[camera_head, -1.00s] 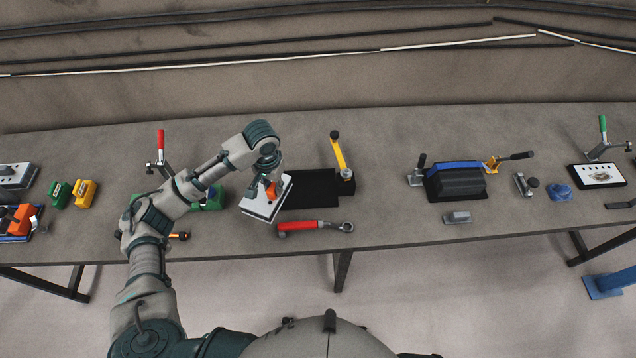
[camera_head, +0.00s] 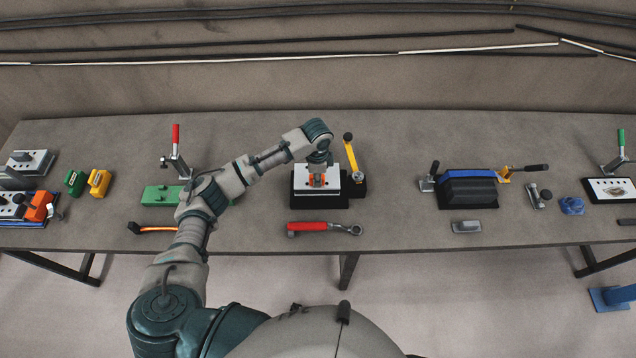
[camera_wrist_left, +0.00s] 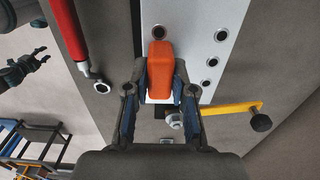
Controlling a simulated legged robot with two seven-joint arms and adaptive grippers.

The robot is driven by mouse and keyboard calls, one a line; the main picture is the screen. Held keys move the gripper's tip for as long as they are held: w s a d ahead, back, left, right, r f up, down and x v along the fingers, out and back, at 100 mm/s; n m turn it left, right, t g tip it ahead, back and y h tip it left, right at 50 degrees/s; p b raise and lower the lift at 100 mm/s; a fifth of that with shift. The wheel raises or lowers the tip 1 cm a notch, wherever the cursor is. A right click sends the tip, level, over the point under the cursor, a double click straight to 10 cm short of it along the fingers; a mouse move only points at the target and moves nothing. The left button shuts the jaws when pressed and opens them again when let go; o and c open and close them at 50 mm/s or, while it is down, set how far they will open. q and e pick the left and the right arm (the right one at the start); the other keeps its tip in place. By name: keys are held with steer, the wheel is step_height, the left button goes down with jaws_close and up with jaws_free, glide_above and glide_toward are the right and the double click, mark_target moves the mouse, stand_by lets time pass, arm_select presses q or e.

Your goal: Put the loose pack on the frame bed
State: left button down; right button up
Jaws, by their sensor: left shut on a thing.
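The loose pack (camera_head: 302,181) is a white block with round dark holes and an orange grip (camera_wrist_left: 160,72). It also shows in the left wrist view (camera_wrist_left: 222,30). My left gripper (camera_head: 318,178) is shut on the orange grip, with one dark finger on each side of it. The pack is over the black frame bed (camera_head: 318,201), lined up with it in the head view. Black edges of the bed show around the pack. I cannot tell whether the pack touches the bed. My right gripper is not seen in the head view.
A yellow-handled lever (camera_head: 351,155) stands just right of the bed. A red-handled wrench (camera_head: 318,229) lies in front of it.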

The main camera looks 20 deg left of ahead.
arm_select(q)
steer(key=f, duration=0.3)
steer(key=shift+s+a+f, duration=0.1)
steer(key=shift+a+f, duration=0.1)
steer(key=shift+f, duration=0.1)
steer(key=shift+d+f, duration=0.1)
steer(key=shift+d, duration=0.2)
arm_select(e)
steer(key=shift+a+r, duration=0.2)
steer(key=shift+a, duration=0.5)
arm_select(q)
steer(key=c, duration=1)
jaws_free()
steer(key=shift+d, duration=0.1)
steer(key=shift+o, duration=0.2)
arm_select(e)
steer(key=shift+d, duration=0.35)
arm_select(q)
steer(key=shift+a, duration=0.2)
steer(key=shift+r, duration=0.4)
step_height(320, 180, up, 11)
steer(key=shift+r+b, duration=0.1)
steer(key=shift+b, duration=0.3)
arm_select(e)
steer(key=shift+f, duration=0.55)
